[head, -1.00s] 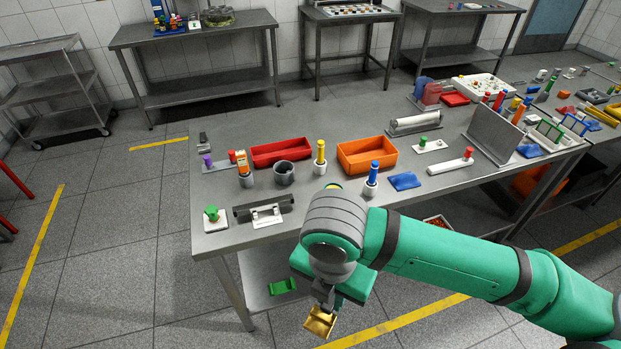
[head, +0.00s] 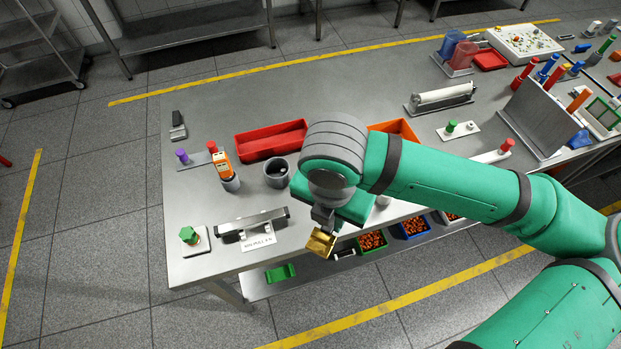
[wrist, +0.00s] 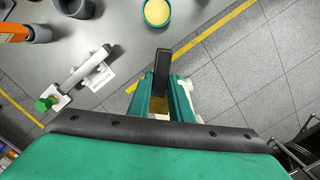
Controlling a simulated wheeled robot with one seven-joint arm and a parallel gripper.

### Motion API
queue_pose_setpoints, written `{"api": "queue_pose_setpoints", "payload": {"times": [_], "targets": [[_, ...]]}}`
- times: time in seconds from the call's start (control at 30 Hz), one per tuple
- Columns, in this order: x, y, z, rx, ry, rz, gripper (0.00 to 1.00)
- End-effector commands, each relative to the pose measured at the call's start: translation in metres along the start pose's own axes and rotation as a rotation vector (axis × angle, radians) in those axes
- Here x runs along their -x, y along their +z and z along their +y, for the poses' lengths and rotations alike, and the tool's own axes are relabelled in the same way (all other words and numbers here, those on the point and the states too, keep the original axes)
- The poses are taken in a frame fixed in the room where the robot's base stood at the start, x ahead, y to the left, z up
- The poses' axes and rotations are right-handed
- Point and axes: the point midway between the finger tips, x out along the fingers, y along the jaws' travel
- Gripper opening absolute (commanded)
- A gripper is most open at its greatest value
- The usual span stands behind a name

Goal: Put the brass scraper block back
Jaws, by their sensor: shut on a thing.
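The brass scraper block (head: 321,242) is a gold-coloured piece held in my gripper (head: 324,220), off the table's front edge in the head view. My gripper is shut on it. In the wrist view, a small part of the brass block (wrist: 159,108) shows between the fingers; the rest is hidden by my gripper. A grey bar holder (head: 252,222) with a white label stands at the table's front edge, left of my gripper. It also shows in the wrist view (wrist: 88,68). I cannot tell which spot belongs to the block.
The steel table (head: 225,115) carries a red tray (head: 271,141), a grey cup (head: 277,174), an orange item (head: 222,163) in another cup, and a green knob (head: 189,235) on a white base. Bins (head: 371,242) and a green piece (head: 281,273) sit below. My arm hides part of the table.

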Motion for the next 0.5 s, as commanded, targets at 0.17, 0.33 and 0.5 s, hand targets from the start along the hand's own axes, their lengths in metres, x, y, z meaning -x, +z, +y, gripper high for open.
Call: {"api": "queue_pose_setpoints", "payload": {"times": [0.17,0.33,0.5], "targets": [[-0.006,0.008,0.009,0.001,0.000,-0.001,0.00],[-0.023,0.031,0.032,0.002,-0.001,0.000,0.00],[-0.042,0.056,0.056,0.001,-0.002,-0.001,0.00]]}}
